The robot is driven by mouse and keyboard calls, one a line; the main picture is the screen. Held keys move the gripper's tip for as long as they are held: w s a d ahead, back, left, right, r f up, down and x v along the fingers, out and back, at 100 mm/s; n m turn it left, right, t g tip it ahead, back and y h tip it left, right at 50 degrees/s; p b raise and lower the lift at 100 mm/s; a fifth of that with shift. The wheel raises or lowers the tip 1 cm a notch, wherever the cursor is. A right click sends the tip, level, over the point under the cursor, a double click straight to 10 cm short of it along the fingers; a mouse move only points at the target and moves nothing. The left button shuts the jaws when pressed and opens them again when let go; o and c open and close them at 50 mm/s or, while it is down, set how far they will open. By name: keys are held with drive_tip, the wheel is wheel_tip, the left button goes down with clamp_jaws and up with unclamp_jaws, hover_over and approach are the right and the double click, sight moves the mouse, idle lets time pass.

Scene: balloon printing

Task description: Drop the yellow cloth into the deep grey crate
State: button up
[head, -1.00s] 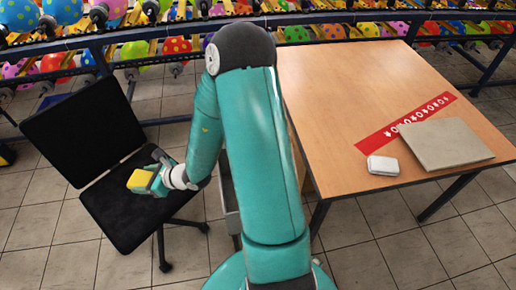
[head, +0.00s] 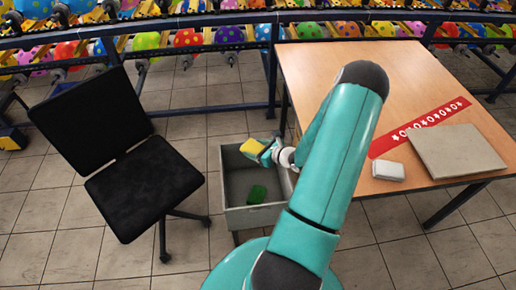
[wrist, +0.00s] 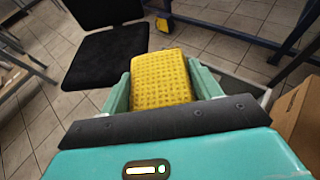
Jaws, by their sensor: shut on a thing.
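The yellow cloth (head: 252,148) is held between the fingers of my gripper (head: 263,153). In the wrist view the yellow cloth (wrist: 160,80) fills the gap between the two teal fingers of my gripper (wrist: 160,85). The deep grey crate (head: 255,216) stands on the floor left of the table. My gripper and the cloth show over the crate's far part, above its rim as far as I can tell. A green item (head: 257,194) lies inside the crate. In the wrist view my gripper hides most of the crate.
A black office chair (head: 145,180) stands left of the crate. A wooden table (head: 330,75) is on the right, with a red patterned strip (head: 440,115), a grey flat slab (head: 455,150) and a white box (head: 375,170). Racks of colourful balloons (head: 190,38) line the back.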

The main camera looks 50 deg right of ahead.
drive_tip(key=shift+s+d+f, duration=0.2)
drive_tip(key=shift+d+f, duration=0.05)
wheel_tip(320, 180, down, 6)
drive_tip(key=shift+r, duration=0.1)
idle(0.4)
drive_tip(key=o, duration=1.1)
drive_tip(key=shift+c, duration=0.2)
